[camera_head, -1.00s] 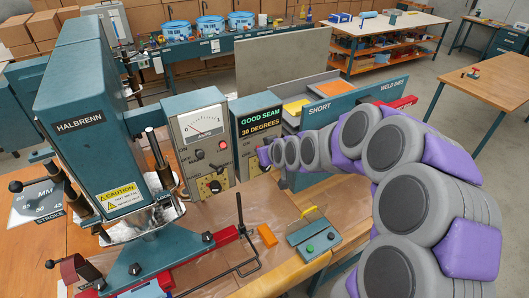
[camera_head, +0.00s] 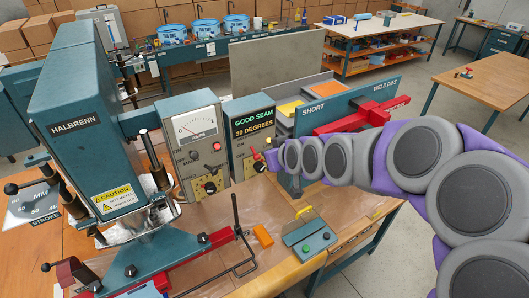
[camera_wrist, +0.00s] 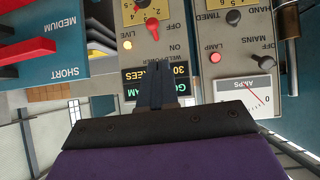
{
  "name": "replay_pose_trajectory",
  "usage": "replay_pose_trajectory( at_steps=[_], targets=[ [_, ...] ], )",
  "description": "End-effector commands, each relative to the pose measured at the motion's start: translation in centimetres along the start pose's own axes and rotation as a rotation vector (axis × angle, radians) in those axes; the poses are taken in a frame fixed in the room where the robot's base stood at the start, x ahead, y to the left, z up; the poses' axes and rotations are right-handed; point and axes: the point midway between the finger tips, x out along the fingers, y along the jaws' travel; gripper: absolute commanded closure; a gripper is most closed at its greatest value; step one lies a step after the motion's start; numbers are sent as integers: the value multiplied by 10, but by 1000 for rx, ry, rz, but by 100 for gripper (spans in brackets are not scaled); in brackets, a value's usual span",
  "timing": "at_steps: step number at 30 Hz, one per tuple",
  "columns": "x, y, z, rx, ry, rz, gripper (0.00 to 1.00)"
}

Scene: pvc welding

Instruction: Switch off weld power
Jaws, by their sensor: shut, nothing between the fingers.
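The weld power switch is a red lever (camera_wrist: 152,28) with OFF and ON labels beside it. The grey control box (camera_head: 246,120) carries a display reading "GOOD SEAM 30 DEGREES" (camera_head: 257,122). My gripper (camera_wrist: 153,68) is shut and empty, its dark fingers in front of this display and pointing toward the lever, apparently apart from it.
The meter box (camera_head: 193,150) with its own knobs stands left of the control box. The blue-green welder (camera_head: 88,120) stands further left. A SHORT die rack (camera_head: 325,108) with a red bar (camera_head: 355,120) lies right, close to my arm. A pedal box (camera_head: 310,238) sits in front.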

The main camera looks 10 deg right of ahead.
Motion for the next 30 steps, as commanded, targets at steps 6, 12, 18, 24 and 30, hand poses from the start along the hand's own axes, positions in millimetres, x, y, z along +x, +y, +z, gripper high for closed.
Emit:
replay_pose_trajectory(
  at_steps=[6, 12, 18, 24, 30],
  targets=[
    [-19, 0, 3, 0, -2, 0, 100],
    [-24, -1, 4, -1, -3, -1, 100],
    [-24, -1, 4, -1, -2, -1, 100],
    [-24, -1, 4, -1, -2, -1, 100],
    [-29, -15, 31, 1, -89, -17, 100]
  ],
)
